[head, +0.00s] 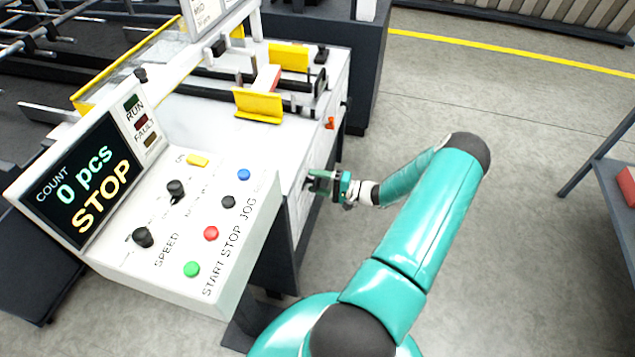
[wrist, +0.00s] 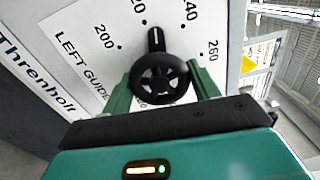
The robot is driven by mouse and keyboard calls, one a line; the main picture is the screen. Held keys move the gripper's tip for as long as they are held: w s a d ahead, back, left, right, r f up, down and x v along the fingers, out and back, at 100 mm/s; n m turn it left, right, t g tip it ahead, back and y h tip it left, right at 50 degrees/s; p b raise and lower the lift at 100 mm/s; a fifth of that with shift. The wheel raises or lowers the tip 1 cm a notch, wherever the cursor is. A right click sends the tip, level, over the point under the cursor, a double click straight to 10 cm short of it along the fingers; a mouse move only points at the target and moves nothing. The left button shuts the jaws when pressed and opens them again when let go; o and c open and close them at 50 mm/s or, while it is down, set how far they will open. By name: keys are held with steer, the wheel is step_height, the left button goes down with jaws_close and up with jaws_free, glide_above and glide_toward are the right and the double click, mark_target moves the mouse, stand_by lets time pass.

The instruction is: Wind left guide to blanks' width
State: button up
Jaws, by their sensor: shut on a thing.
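The left guide's black handwheel (wrist: 159,79) sits on a white dial plate (wrist: 88,38) marked LEFT GUIDE, with 200 and 260 readable and two partly cut-off numbers between. Its pointer (wrist: 156,40) stands between the two middle marks. My gripper (wrist: 160,88) is shut on the wheel, one green finger at each side. In the head view my gripper (head: 325,182) is at the machine's side face, and the wheel is hidden. On the machine top are two yellow guide plates (head: 258,106) (head: 288,57), with a red-and-white piece (head: 267,79) between them.
The control panel (head: 190,225) has several buttons and knobs; its display (head: 88,185) reads 0 pcs and STOP. A small orange-red handle (head: 330,123) is on the side face beyond my gripper. Open floor (head: 540,130) lies right; a table with a red item (head: 627,186) stands at the right edge.

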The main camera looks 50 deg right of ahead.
steer(key=n, duration=0.5)
steer(key=shift+n, duration=0.3)
steer(key=n, duration=0.5)
steer(key=shift+n, duration=0.3)
steer(key=o, duration=1)
steer(key=shift+c, duration=0.2)
steer(key=v, duration=1.4)
